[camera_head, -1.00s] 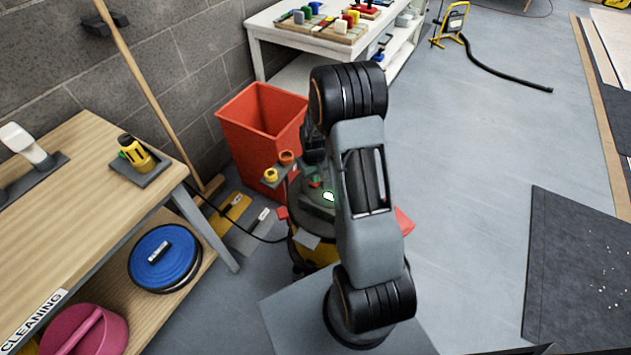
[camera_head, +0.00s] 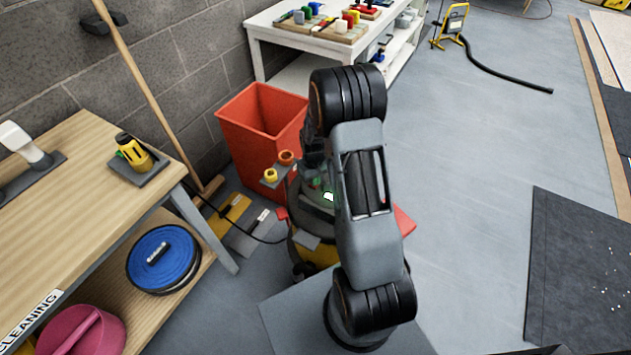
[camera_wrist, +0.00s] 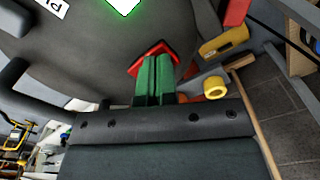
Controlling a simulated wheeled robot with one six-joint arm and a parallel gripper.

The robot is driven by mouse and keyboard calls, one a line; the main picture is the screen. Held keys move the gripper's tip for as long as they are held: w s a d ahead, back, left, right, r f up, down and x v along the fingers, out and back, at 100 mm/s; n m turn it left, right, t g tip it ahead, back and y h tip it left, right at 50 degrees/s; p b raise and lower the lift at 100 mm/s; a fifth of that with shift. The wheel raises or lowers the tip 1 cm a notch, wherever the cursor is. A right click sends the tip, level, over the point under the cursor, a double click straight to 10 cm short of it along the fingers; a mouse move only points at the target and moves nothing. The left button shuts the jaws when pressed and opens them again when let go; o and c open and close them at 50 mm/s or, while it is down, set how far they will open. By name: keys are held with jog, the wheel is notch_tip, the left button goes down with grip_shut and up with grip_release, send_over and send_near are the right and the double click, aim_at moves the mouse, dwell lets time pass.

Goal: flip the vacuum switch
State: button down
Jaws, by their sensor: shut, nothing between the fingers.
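The vacuum (camera_head: 305,238) stands on the floor beside my base, with a dark top and a yellow body. In the wrist view its dark grey lid (camera_wrist: 95,50) fills the upper left. A red switch part (camera_wrist: 139,66) shows on the lid, partly covered by my fingers. My gripper (camera_wrist: 155,62) is shut, with its green fingertips together over the red part. They appear to touch it, but I cannot tell how firmly. A green-edged lit panel (camera_wrist: 124,4) is on the lid; it also glows in the head view (camera_head: 328,196). The switch's position is unclear.
A red bin (camera_head: 258,130) stands behind the vacuum, near the block wall. A wooden bench (camera_head: 95,190) with a yellow tool (camera_head: 135,152) is at the left. A broom handle (camera_head: 145,85) leans on the wall. Open floor (camera_head: 470,150) lies to the right.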

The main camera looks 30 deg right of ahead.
jog(key=shift+r+p, duration=2.6)
jog(key=shift+r, duration=0.95)
